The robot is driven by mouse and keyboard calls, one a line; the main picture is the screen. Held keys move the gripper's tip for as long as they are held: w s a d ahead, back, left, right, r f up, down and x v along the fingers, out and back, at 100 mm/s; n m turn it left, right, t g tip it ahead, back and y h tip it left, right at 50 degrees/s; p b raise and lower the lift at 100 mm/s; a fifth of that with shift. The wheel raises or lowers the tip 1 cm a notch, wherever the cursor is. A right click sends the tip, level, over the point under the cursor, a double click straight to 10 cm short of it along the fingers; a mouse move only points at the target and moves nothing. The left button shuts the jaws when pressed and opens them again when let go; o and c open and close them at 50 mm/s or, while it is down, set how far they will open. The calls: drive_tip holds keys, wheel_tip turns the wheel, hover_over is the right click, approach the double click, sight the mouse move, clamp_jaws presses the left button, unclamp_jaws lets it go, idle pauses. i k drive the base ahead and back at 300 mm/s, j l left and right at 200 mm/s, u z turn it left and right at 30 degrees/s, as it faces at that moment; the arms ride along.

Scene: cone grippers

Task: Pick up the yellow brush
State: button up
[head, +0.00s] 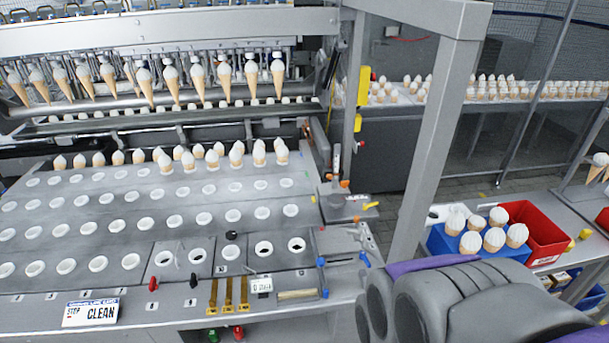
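I cannot make out a yellow brush for certain. Several narrow yellow-brown pieces (228,294) stand side by side at the front edge of the machine's table. To their right, a small tan bar (297,295) lies near the same edge; it is too small to identify. A small yellow piece (371,205) sits at the table's right end. Dark grey rounded parts of my own body fill the lower right. No gripper fingertips show, so I see nothing held.
The machine table (105,210) has rows of holes and white-topped cones at its back. A grey post (433,130) stands right of it. A blue bin (455,245) with cones and a red bin (540,235) stand on the right bench. A sign (90,312) reads CLEAN.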

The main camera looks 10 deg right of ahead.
sight(585, 233)
drive_tip(key=z, duration=2.05)
drive_tip(key=u, duration=1.25)
drive_tip(key=z, duration=1.25)
drive_tip(key=i+l+u, duration=0.1)
drive_tip(key=i+l, duration=0.25)
drive_tip(key=i, duration=0.2)
drive_tip(key=i+l, duration=0.35)
drive_tip(key=i, duration=0.15)
drive_tip(key=u, duration=0.05)
